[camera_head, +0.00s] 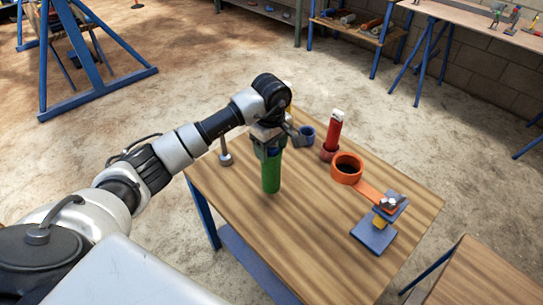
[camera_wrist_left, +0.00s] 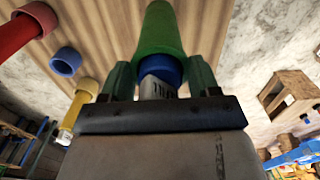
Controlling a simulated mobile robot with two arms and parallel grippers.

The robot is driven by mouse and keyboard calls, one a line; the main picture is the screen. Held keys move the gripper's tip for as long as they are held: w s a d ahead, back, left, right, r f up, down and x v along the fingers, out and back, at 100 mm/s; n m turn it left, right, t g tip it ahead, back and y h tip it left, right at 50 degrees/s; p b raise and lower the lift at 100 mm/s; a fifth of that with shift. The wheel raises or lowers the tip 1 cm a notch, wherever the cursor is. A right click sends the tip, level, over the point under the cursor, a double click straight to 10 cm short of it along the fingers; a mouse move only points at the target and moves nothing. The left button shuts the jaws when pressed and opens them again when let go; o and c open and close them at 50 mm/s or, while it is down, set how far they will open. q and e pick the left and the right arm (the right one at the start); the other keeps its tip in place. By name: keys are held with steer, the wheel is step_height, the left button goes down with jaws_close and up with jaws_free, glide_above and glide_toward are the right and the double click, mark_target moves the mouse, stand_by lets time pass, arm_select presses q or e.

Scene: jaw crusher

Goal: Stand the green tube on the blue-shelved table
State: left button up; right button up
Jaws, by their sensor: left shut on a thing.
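My left gripper (camera_head: 268,148) is shut on the green tube (camera_head: 271,174), which hangs about upright over the wooden table (camera_head: 300,235) with the blue shelf (camera_head: 255,262). The tube's lower end is near or on the tabletop; I cannot tell whether it touches. In the left wrist view the green tube (camera_wrist_left: 160,32) runs away from the fingers towards the tabletop. A blue ring and a white lettered part show at its near end, between the fingers. My right gripper is not in view.
A red tube (camera_head: 334,132) with a white top stands behind, near a blue cup (camera_head: 306,135). An orange ring (camera_head: 347,167) with an arm leads to a blue-based stand (camera_head: 373,235). A grey peg (camera_head: 224,152) stands left. The table's front middle is clear.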

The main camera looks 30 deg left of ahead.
arm_select(q)
steer(key=shift+f, duration=1.8)
steer(key=shift+f, duration=0.2)
steer(key=o, duration=1.4)
steer(key=shift+d, duration=0.1)
step_height(320, 180, up, 12)
steer(key=shift+r, duration=0.2)
